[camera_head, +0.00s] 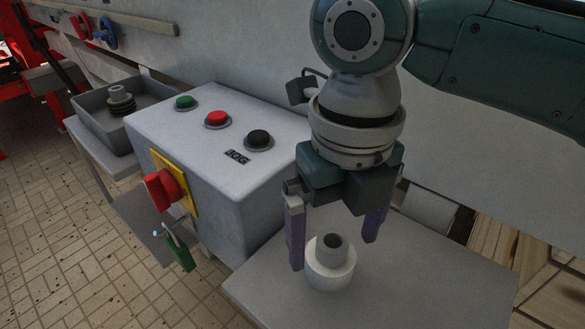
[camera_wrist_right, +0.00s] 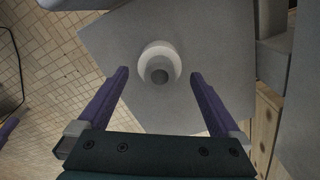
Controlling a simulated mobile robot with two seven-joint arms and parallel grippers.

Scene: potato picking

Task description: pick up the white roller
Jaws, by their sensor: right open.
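The white roller (camera_head: 330,272) stands upright on a grey shelf (camera_head: 445,290), with a dark hole in its narrower top. My right gripper (camera_head: 334,256) points down over it, open, with its purple fingers spread to either side of the roller. In the right wrist view the roller (camera_wrist_right: 159,58) appears beyond the tips of the right gripper (camera_wrist_right: 160,72), roughly centred between them. No contact shows between the fingers and the roller. My left gripper is not in view.
A grey control box (camera_head: 215,150) with green, red and black buttons and a red rotary switch (camera_head: 165,188) stands left of the shelf. A green-tagged key (camera_head: 180,250) hangs from it. A tray (camera_head: 130,105) holding a dark-and-grey part is farther left. A pale wall rises behind.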

